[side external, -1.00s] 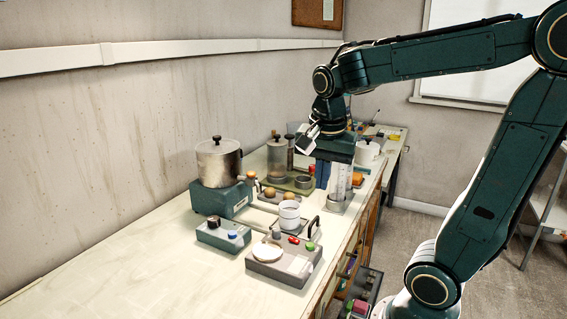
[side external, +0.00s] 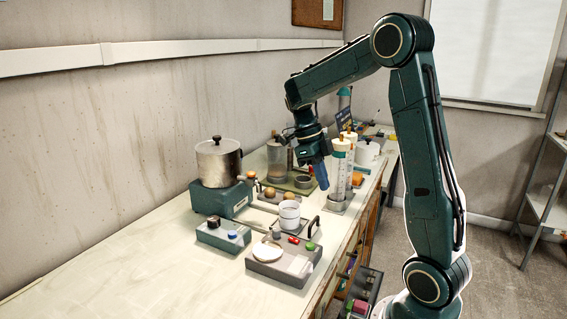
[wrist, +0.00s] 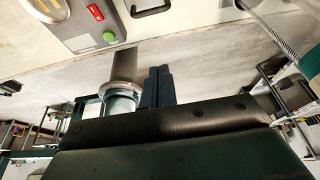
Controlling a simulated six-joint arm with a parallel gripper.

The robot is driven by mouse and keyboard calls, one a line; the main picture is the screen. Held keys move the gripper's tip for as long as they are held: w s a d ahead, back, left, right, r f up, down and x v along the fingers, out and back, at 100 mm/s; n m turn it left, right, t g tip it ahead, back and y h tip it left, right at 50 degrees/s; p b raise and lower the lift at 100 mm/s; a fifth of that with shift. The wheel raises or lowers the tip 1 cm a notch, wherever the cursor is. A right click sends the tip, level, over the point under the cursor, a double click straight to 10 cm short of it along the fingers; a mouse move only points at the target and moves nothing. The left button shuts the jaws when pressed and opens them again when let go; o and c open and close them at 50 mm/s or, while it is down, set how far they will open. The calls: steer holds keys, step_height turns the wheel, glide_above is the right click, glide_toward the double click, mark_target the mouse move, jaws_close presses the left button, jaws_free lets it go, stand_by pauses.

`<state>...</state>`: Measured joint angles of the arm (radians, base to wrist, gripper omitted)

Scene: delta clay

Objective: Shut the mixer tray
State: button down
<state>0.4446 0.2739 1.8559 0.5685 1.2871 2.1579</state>
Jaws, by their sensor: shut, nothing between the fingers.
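The mixer appears to be the grey box (side external: 266,268) with a round white plate, red and green buttons, at the front of the bench. A flat tray (side external: 274,231) lies behind it under a white cup (side external: 289,219), and a black upright handle (side external: 314,227) stands at its right end. The red and green buttons (wrist: 97,14) and the black handle (wrist: 152,11) also show at the top of the wrist view. My gripper (side external: 323,186) is shut and empty. It points down behind the handle, apart from it. Its blue fingers (wrist: 160,72) also show in the wrist view.
Tall clear cylinders (side external: 339,175) stand just right of my gripper. A metal pot (side external: 218,163) on a teal base and a small teal control box (side external: 222,236) are at left. The bench's near left is clear. An open drawer (side external: 362,290) is below the front edge.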

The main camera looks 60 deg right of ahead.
mark_target(306, 228)
steer(key=shift+s+f, duration=0.1)
steer(key=shift+f, duration=0.1)
steer(key=x, duration=0.9)
steer(key=shift+s+f, duration=0.1)
steer(key=shift+f, duration=0.1)
steer(key=shift+w+f, duration=0.2)
steer(key=shift+w, duration=0.1)
steer(key=shift+w+f, duration=0.15)
steer(key=shift+w, duration=0.65)
steer(key=shift+w+f, duration=0.1)
steer(key=shift+w, duration=0.75)
steer(key=shift+w, duration=1.8)
steer(key=shift+s, duration=0.15)
